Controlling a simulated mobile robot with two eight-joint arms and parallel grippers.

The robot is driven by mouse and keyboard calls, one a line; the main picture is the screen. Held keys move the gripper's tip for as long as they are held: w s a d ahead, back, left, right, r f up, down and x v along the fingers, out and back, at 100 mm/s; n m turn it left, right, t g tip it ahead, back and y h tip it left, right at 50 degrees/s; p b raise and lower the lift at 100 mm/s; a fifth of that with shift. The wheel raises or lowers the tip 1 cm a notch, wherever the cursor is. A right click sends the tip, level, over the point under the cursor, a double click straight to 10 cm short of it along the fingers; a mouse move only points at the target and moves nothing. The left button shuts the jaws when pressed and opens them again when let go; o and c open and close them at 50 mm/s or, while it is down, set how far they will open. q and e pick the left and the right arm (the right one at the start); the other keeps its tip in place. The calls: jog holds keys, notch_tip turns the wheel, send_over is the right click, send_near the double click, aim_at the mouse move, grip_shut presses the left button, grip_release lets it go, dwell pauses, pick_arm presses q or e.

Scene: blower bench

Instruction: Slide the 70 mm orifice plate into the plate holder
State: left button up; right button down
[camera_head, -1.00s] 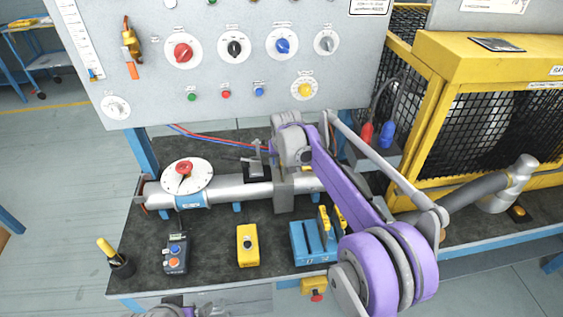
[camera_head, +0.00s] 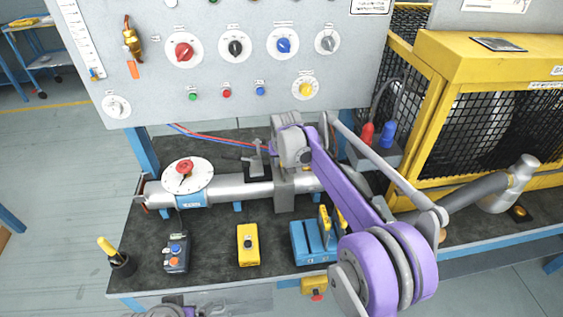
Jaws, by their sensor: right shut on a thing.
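My right arm reaches in from the lower right to the pipe, and its grey wrist is over the grey upright plate holder (camera_head: 284,192). A blue rack (camera_head: 299,243) in front of the pipe holds yellow-handled plates (camera_head: 324,221), partly covered by my arm. Part of my left arm shows at the bottom edge; its fingers are not visible.
The grey pipe (camera_head: 228,189) carries a white dial (camera_head: 186,177). The control panel (camera_head: 215,70) rises behind; a yellow cage stands right.

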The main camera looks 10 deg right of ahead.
jog(key=shift+r, duration=0.2)
dwell(0.5)
jog(key=c, duration=0.7)
grip_release()
jog(key=v, duration=1)
jog(key=shift+s+r, duration=0.25)
jog(key=shift+r, duration=0.1)
jog(key=s+d+f, duration=0.1)
jog(key=s+d, duration=0.2)
jog(key=s, duration=0.6)
jog(key=s+d, duration=0.4)
jog(key=s, duration=0.4)
jog(key=s+d+f, duration=0.1)
jog(key=s+f, duration=0.5)
jog(key=s, duration=0.3)
jog(key=s+d+f+t, duration=0.1)
jog(key=s+f, duration=0.4)
jog(key=s, duration=0.5)
jog(key=shift+s+d+f+p, duration=0.3)
jog(key=shift+d+f, duration=0.1)
jog(key=shift+d, duration=0.1)
